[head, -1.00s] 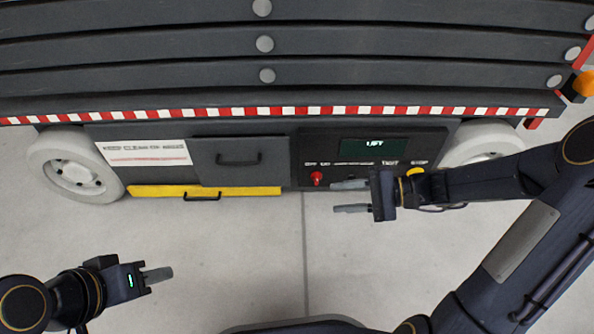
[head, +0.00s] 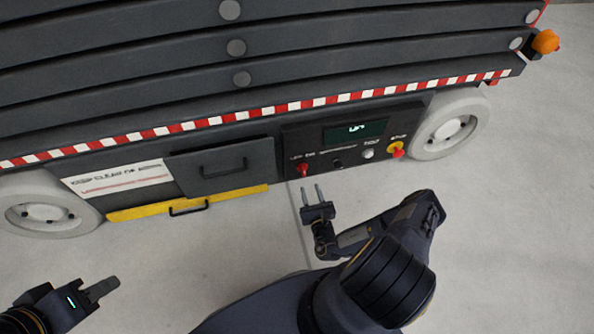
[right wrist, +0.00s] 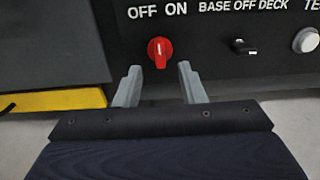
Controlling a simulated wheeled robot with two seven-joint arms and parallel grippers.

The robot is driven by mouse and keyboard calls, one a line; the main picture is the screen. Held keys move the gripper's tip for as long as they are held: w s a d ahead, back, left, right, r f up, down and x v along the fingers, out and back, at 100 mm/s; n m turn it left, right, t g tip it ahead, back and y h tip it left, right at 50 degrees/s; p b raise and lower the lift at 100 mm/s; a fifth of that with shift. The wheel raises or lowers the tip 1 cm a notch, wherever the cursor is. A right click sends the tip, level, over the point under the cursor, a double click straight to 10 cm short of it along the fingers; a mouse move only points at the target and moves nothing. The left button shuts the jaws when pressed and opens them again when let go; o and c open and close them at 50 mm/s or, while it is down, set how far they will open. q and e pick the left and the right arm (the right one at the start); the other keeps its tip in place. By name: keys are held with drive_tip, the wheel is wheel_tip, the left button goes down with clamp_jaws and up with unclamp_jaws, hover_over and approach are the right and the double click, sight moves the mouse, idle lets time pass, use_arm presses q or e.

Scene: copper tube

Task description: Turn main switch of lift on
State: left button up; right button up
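The main switch is a red rotary knob (right wrist: 160,52) under the "OFF ON" labels on the lift's dark control panel (head: 345,147). In the head view the red knob (head: 303,169) is at the panel's lower left. In the right wrist view its pointer line stands about upright, so I cannot tell which label it points to. My right gripper (head: 316,190) is open and empty, just in front of and below the knob. In the right wrist view its fingers (right wrist: 158,88) stand either side of the knob, short of it. My left gripper (head: 102,289) is low at the left, away from the lift, its fingers close together.
Right of the red knob are a black selector (right wrist: 243,47), a white button (right wrist: 305,40) and a red stop button on yellow (head: 396,150). A drawer with a handle (head: 222,168) and a yellow bar (head: 187,202) are to the left. The floor in front is clear.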

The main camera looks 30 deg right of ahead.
sight(304, 172)
drive_tip(key=b+x, duration=0.2)
drive_tip(key=x, duration=0.4)
drive_tip(key=shift+w+f, duration=0.1)
drive_tip(key=shift+w, duration=0.05)
drive_tip(key=shift+w+d, duration=0.1)
drive_tip(key=shift+w, duration=0.5)
clamp_jaws()
